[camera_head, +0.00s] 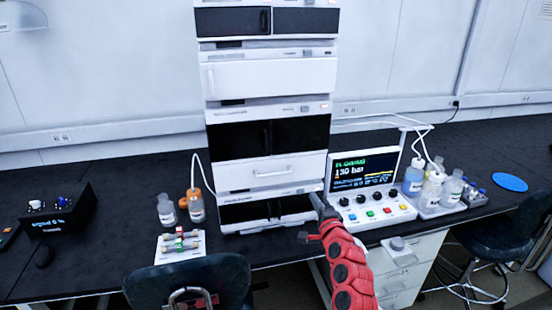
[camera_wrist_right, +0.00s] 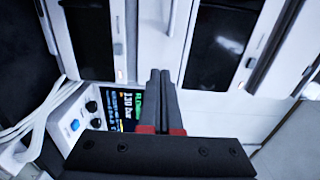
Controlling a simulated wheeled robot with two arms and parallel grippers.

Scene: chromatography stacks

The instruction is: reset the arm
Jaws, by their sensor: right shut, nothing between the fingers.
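My right arm is red and comes in from the bottom of the head view. My right gripper (camera_head: 304,237) is in front of the lower right part of the chromatography stack (camera_head: 270,75), left of the control box. In the right wrist view the two dark fingers of my right gripper (camera_wrist_right: 160,78) lie together, with nothing between them. The stack's white and black fronts fill the upper part of that view. The control box (camera_head: 372,212) with its lit screen (camera_head: 362,172) stands right of the stack; the screen also shows in the right wrist view (camera_wrist_right: 125,107).
A white tray (camera_head: 440,210) with several bottles stands right of the control box. Two bottles and a small rack (camera_head: 181,246) are left of the stack. A black box (camera_head: 58,212) is at the far left. Chairs (camera_head: 190,282) stand at the front edge and right.

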